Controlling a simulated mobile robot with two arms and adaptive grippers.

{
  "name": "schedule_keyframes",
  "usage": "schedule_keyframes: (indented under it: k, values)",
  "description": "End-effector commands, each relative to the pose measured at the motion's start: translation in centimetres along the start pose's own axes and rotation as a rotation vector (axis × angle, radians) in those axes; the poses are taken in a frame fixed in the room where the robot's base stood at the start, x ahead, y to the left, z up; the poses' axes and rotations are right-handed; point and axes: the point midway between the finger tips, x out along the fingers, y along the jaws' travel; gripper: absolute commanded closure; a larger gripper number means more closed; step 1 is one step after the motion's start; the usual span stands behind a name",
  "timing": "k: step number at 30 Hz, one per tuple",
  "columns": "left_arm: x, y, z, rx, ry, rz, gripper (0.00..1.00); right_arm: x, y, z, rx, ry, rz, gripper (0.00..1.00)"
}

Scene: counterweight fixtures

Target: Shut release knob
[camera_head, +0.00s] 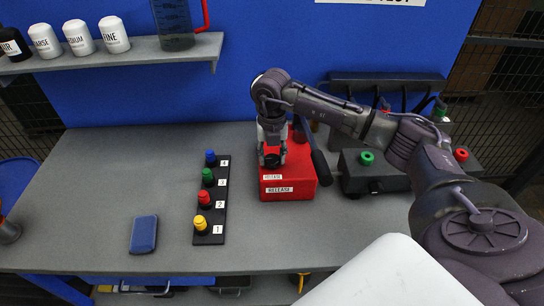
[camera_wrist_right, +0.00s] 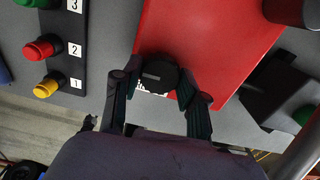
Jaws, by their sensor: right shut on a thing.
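A red box (camera_head: 303,172) labelled RELEASE stands on the grey bench. It also shows in the right wrist view (camera_wrist_right: 215,35). A round black knob (camera_wrist_right: 158,75) sits on the box near its label. My right gripper (camera_head: 272,160) reaches down onto the left part of the box. In the right wrist view the fingers of my right gripper (camera_wrist_right: 160,84) are on both sides of the knob and shut on it. In the head view the gripper hides the knob. My left gripper is not in view.
Left of the box is a black strip (camera_head: 208,230) with yellow, red, green and blue knobs. A blue pad (camera_head: 144,234) lies further left. A dark box with a green knob (camera_head: 367,158) stands to the right. A shelf (camera_head: 110,58) holds jars above.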

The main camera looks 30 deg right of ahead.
Motion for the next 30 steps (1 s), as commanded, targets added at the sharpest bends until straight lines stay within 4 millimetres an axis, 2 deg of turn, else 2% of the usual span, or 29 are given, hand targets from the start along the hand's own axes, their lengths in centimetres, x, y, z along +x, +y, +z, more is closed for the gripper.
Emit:
schedule_keyframes:
  k: [20,21,25,30]
  values:
    - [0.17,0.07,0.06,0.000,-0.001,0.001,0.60,0.01,0.00,-0.01,0.063,0.001,0.000,0.92]
    - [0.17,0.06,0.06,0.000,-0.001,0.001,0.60,0.01,0.00,-0.01,0.063,0.001,0.000,0.54]
    - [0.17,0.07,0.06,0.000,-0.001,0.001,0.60,0.01,0.00,-0.01,0.063,0.000,0.000,0.33]
    - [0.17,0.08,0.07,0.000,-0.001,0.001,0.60,0.01,0.00,-0.01,0.062,0.000,0.000,0.32]
